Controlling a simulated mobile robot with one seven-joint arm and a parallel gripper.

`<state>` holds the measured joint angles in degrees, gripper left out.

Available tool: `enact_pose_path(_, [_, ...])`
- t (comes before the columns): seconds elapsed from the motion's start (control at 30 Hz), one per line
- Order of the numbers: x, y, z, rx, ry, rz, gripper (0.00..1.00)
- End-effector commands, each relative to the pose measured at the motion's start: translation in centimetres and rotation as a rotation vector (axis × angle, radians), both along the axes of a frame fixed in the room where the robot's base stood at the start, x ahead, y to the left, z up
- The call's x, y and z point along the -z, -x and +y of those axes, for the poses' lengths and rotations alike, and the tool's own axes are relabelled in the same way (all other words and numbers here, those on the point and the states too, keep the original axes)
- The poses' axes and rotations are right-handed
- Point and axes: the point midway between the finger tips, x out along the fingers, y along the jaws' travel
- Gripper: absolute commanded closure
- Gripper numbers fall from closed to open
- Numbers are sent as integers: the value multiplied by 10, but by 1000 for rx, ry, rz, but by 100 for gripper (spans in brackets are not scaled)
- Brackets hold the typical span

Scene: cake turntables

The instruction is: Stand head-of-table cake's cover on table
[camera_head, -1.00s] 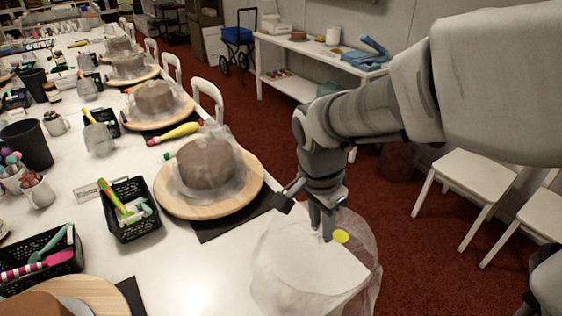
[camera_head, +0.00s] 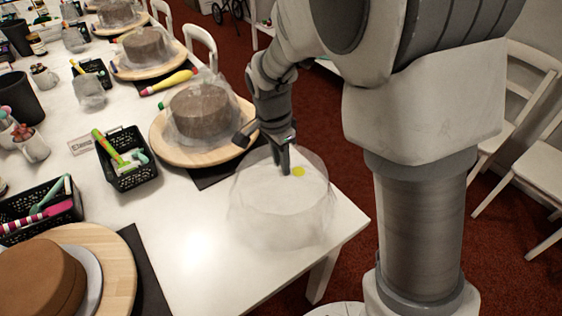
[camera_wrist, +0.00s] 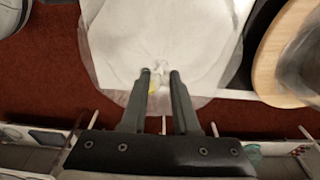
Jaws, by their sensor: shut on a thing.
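The clear, filmy cake cover (camera_head: 270,215) is upright over the bare corner at the end of the white table (camera_head: 190,285). My gripper (camera_head: 283,172) is shut on the top of the cover, beside a yellow spot (camera_head: 298,171). I cannot tell whether the cover's rim touches the table. In the wrist view, the two fingertips (camera_wrist: 160,74) pinch the cover (camera_wrist: 150,35) at its middle. The head-of-table cake (camera_head: 38,282), brown and uncovered, sits on a wooden turntable (camera_head: 118,268) at the lower left, partly out of frame.
A covered cake (camera_head: 200,113) on a wooden turntable (camera_head: 165,150) stands just behind the held cover. A black basket of tools (camera_head: 125,170) is to its left. White chairs (camera_head: 515,95) stand at the right.

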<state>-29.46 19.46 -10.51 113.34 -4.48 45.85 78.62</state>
Motion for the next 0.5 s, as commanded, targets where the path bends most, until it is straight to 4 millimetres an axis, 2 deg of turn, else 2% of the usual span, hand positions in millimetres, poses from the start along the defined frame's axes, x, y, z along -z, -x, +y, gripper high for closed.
enact_pose_path(0.03, [11,1,0,1,2,5,100])
enact_pose_path(0.13, [24,1,-1,0,1,4,100])
enact_pose_path(0.5, [29,1,0,0,1,1,100])
